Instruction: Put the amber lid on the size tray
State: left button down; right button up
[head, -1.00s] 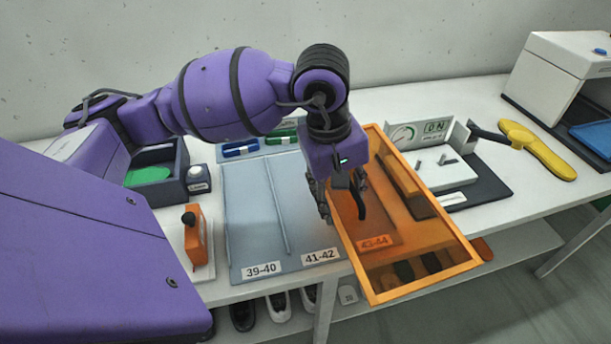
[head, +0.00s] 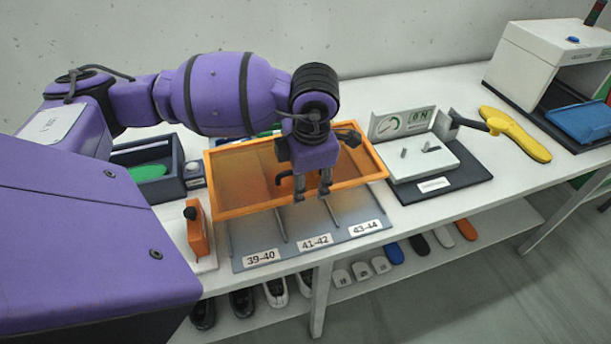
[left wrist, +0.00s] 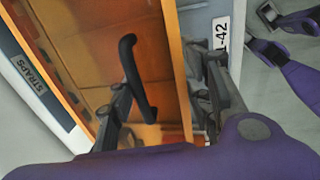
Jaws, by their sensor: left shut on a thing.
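The amber lid (head: 235,180), an orange frame with a see-through panel and a dark handle, lies across the back part of the grey size tray (head: 268,228). The tray's front strip with labels 39-40, 41-42 and 43-44 shows uncovered. The lid looks raised above the tray; the exact gap is unclear. My left gripper (head: 312,192) is shut on the lid's front rim, beside the handle. In the left wrist view the orange rim (left wrist: 176,60) runs between its fingers (left wrist: 165,105). My right gripper (left wrist: 284,20) shows at that view's top right, its jaws unclear.
An orange tool (head: 197,236) stands left of the tray, near a dark bin with a green piece (head: 150,171). A gauge fixture (head: 420,165) is close on the right. A yellow insole (head: 520,138) lies beyond.

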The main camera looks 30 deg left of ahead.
aim_at(305, 187)
pick_arm(q)
jog(key=shift+f, duration=0.8)
jog(key=shift+f+b, duration=0.6)
jog(key=shift+f, duration=0.25)
notch_tip(305, 187, down, 3)
jog(key=shift+f+b, duration=0.2)
jog(key=shift+b, duration=0.6)
jog(key=shift+f+b, duration=0.3)
jog(key=shift+f, duration=0.35)
